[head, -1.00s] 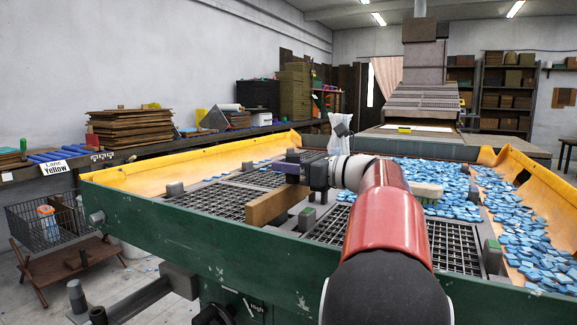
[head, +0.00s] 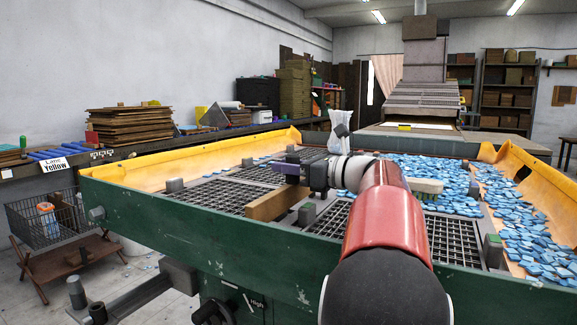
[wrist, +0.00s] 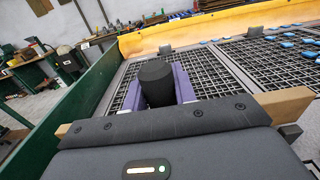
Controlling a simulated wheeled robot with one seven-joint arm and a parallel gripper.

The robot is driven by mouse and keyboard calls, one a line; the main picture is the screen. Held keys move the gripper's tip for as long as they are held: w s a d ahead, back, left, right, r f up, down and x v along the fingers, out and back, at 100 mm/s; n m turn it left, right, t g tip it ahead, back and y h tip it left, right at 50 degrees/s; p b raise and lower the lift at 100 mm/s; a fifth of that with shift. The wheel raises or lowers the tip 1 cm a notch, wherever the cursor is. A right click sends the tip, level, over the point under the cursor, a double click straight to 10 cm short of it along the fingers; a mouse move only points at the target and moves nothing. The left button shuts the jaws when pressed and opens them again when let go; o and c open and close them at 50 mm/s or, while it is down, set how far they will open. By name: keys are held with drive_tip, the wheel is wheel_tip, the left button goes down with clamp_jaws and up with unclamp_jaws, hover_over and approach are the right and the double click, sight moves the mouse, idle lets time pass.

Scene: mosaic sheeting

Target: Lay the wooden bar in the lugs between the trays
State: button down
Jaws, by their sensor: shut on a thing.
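The wooden bar (head: 268,206) is held by my gripper (head: 290,170), which is shut on it, above the table's near part around the strip between the trays. The left mesh tray (head: 215,196) and the right mesh tray (head: 337,222) lie in the table. A grey lug (head: 307,214) stands just right of the bar. I cannot tell whether the bar touches any lug. The bar's far end is hidden by my gripper.
The green front wall (head: 180,222) edges the table. Other grey lugs stand at the left (head: 174,186) and at the back (head: 247,162). Blue tiles (head: 440,178) cover the right and back. A brush (head: 427,186) lies among them. The left tray is mostly bare.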

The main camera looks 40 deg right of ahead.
drive_tip(key=shift+f+b, duration=0.35)
drive_tip(key=shift+f, duration=0.35)
drive_tip(key=c, duration=1)
unclamp_jaws()
drive_tip(key=shift+f, duration=0.15)
drive_tip(key=shift+c, duration=0.2)
